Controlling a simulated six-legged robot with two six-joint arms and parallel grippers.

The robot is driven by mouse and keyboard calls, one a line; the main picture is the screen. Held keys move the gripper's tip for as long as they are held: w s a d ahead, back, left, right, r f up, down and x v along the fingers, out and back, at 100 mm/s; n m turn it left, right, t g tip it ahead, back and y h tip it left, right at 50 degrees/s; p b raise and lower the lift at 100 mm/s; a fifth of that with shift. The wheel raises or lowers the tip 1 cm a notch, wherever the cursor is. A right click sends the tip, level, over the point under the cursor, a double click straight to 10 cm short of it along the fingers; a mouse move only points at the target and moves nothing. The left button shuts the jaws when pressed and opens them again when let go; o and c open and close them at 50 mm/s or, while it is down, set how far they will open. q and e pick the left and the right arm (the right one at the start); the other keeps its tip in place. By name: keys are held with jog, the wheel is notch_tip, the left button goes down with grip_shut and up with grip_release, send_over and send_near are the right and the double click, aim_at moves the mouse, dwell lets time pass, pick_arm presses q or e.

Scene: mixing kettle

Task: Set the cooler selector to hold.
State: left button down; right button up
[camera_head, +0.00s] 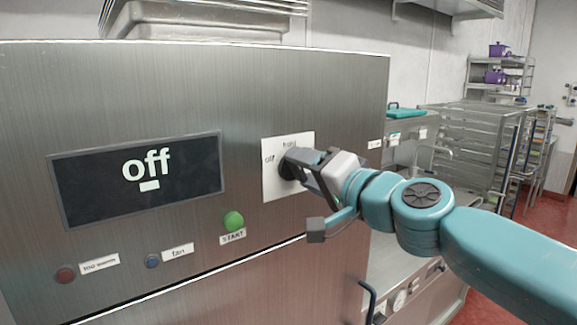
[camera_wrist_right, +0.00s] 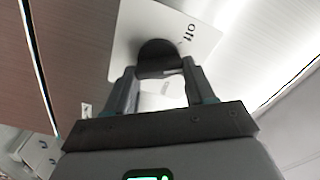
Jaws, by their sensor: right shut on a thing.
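The cooler selector is a dark round knob (camera_wrist_right: 157,55) on a white plate (camera_head: 274,186) at the right of the steel front panel. The plate carries the words "off" and "hold" in the head view; other marks are hidden behind my gripper. My right gripper (camera_head: 291,163) is shut on the knob, with one finger on each side of it in the right wrist view (camera_wrist_right: 160,72). The display (camera_head: 137,178) left of the plate reads "off". Which way the knob points is hard to tell. My left gripper is not in view.
A green START button (camera_head: 234,221), a blue fan lamp (camera_head: 152,261) and a red "too warm" lamp (camera_head: 66,274) sit below the display. A steel rack (camera_head: 475,145) and a counter stand at the right, behind my right arm.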

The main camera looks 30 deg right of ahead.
jog(key=m, duration=0.5)
jog(key=shift+f+m, duration=0.1)
jog(key=shift+m, duration=0.3)
jog(key=o, duration=1.1)
jog(key=shift+s, duration=0.1)
jog(key=s, duration=0.7)
jog(key=shift+d, duration=0.3)
